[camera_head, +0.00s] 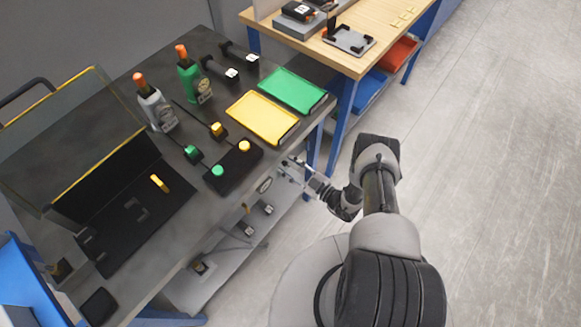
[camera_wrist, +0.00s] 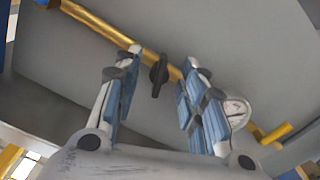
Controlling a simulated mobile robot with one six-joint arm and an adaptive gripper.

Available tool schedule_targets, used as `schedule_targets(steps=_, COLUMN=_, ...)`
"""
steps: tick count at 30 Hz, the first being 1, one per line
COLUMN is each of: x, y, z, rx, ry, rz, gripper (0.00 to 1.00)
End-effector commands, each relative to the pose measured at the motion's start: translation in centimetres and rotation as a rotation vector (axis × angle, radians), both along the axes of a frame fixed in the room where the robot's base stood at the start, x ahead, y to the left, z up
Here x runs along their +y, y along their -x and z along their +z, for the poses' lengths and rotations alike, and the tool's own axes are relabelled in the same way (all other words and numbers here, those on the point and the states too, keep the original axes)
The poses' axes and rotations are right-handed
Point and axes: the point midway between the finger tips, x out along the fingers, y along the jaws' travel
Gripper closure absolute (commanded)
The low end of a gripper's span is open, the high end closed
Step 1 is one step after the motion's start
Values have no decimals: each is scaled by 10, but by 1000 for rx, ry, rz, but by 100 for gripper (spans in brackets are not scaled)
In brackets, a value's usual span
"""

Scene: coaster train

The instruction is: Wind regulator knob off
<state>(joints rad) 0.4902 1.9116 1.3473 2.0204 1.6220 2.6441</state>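The regulator knob (camera_wrist: 158,76) is a small black handle on a yellow pipe (camera_wrist: 105,30) in the wrist view. It appears upright in the picture, between my gripper's two fingers. My gripper (camera_wrist: 164,58) is open, with blue pads on its fingers, and no finger visibly touches the knob. How far the fingertips are from the knob in depth I cannot tell. A round white gauge (camera_wrist: 237,108) is partly hidden behind the right finger. In the head view my gripper (camera_head: 288,168) is at the workbench's front side, beside a gauge (camera_head: 265,185); the knob cannot be made out there.
The dark workbench (camera_head: 217,120) carries a black button box (camera_head: 233,168), a yellow tray (camera_head: 262,118), a green tray (camera_head: 292,91) and two bottles. Several small black devices are on the lower shelf (camera_head: 215,290). A wooden table (camera_head: 375,20) stands behind. The floor at right is clear.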

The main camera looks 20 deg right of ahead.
Motion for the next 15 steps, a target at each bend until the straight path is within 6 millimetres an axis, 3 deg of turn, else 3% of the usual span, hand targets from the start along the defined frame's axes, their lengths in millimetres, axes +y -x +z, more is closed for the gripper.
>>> schedule_targets(steps=8, x=0, y=-1, z=0, rx=-1, ry=1, rz=-1, gripper=63)
schedule_targets(steps=15, x=0, y=-1, z=0, rx=-1, ry=1, rz=0, gripper=79)
